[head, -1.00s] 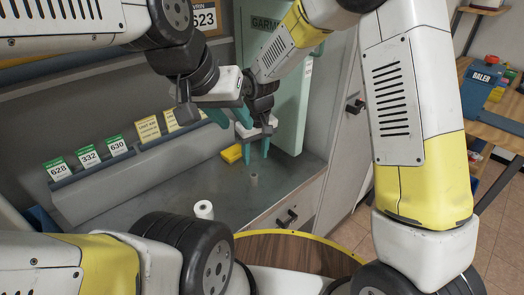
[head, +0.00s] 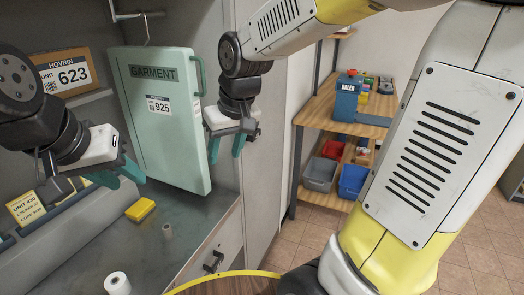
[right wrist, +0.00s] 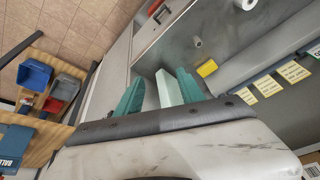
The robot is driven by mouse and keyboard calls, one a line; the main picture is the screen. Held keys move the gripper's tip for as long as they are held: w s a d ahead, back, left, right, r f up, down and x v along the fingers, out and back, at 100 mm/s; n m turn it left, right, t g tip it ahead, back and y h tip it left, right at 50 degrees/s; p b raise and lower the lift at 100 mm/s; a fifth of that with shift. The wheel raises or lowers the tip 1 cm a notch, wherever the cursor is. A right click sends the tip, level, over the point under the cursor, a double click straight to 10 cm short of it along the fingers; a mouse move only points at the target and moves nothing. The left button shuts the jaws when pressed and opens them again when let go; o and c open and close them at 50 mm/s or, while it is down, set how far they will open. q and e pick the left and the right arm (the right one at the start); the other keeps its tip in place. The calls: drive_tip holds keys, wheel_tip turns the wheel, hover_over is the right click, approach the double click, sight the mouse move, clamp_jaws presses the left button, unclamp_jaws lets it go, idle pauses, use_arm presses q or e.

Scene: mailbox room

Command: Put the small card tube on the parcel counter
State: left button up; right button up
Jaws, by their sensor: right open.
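My right gripper (head: 227,148) is open and empty, raised above and to the right of the tube, in front of the garment case's right edge. Its teal fingers (right wrist: 160,92) are apart in the right wrist view. My left gripper (head: 118,174) hangs left of the tube and above the counter, its fingers apart and empty. I cannot tell which surface is the parcel counter.
A white roll (head: 117,284) and a yellow block (head: 140,209) are on the grey counter. The green garment case (head: 160,115) hangs behind. At right stands a wooden bench (head: 330,108) with a blue baler box (head: 346,100) and red, grey and blue bins below. Floor lies between.

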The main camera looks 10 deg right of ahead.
drive_tip(key=s+d+r+m+t, duration=0.2)
drive_tip(key=s+d+r+m, duration=0.1)
drive_tip(key=s+d, duration=0.6)
drive_tip(key=shift+s+r+t, duration=0.3)
drive_tip(key=shift+s+r, duration=0.1)
drive_tip(key=shift+s, duration=0.6)
drive_tip(key=shift+a, duration=0.1)
